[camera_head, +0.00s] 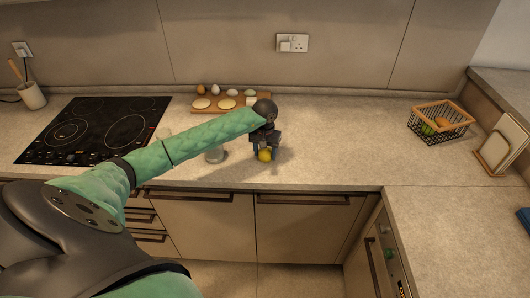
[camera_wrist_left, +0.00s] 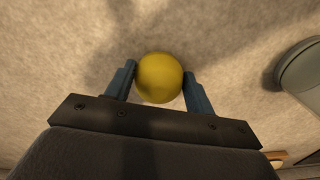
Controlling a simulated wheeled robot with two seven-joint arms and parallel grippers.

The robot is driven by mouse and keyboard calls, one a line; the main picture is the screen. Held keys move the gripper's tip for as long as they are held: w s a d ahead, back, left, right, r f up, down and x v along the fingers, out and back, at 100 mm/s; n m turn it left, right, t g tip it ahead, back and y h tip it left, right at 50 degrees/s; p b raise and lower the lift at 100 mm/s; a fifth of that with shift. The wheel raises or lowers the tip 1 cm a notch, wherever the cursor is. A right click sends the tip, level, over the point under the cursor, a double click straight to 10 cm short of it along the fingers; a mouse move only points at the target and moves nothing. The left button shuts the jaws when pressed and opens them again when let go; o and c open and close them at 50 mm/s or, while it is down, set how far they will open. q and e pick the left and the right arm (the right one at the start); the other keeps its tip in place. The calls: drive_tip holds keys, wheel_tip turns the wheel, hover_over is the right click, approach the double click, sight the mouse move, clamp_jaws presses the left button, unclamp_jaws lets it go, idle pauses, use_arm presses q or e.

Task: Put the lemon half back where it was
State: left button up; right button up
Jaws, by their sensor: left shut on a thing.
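The lemon half (camera_head: 265,155) is a small yellow round thing near the front edge of the counter in the head view. In the left wrist view the lemon half (camera_wrist_left: 159,78) sits between the two blue fingers, which touch its sides. My left gripper (camera_head: 264,150) points down and is shut on it; it also shows in the left wrist view (camera_wrist_left: 160,84). Whether the lemon half touches the counter is hard to tell. My right gripper is not in view.
A wooden board (camera_head: 232,109) with eggs and pale round pieces lies behind the gripper. The black hob (camera_head: 95,130) is further left, a wire basket (camera_head: 440,122) right. Counter (camera_head: 340,150) right of the gripper is clear.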

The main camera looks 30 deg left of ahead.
use_arm(q)
drive_tip(key=shift+f, duration=0.1)
drive_tip(key=o, duration=1)
